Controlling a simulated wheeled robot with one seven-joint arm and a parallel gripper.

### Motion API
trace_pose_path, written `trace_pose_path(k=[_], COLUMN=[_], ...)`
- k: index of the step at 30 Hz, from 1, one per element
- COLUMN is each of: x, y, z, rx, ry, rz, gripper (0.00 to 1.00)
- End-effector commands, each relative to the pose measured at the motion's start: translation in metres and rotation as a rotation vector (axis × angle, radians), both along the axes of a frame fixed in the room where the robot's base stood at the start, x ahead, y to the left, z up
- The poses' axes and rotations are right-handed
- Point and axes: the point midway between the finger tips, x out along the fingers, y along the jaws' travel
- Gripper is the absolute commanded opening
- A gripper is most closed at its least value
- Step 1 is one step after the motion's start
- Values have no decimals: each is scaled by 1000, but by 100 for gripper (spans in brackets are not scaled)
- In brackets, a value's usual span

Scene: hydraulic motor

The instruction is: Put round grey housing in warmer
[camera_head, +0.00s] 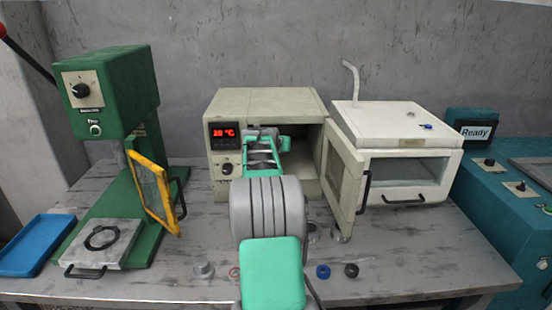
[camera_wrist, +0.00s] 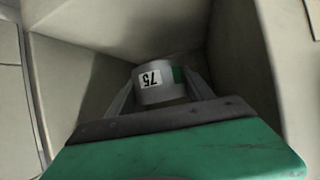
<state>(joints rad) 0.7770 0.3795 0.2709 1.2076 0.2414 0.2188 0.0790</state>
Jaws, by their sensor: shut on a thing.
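The warmer (camera_head: 265,100) is the beige box in the middle of the bench, with a red display reading about 20 °C. Its door (camera_head: 344,175) stands open on the right side. My arm reaches into its opening and hides much of the inside in the head view. In the wrist view, my gripper (camera_wrist: 160,100) is shut on the round grey housing (camera_wrist: 152,94), a short grey cylinder with a white label reading 75. Beige inner walls of the warmer (camera_wrist: 110,35) surround it. The housing's underside is hidden, so I cannot tell whether it touches the floor.
A white chamber (camera_head: 395,120) with a glass front stands right of the warmer. A green press (camera_head: 110,85) with a yellow guard and a blue tray (camera_head: 35,245) are at the left. A grey part (camera_head: 203,268), a blue ring (camera_head: 323,271) and a dark ring (camera_head: 351,270) lie along the front.

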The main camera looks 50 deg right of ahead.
Motion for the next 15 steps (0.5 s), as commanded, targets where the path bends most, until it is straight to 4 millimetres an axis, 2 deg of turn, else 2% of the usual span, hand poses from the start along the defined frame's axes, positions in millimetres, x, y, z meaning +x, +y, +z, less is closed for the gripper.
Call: trace_pose_path(k=[3,6,11,15], x=[14,23,30,29], y=[-12,-20,-27,-26], z=[-24,-36,-51,-75], rx=[2,0,2,2], ry=[2,0,1,1], rz=[0,0,0,0], gripper=[0,0,0,0])
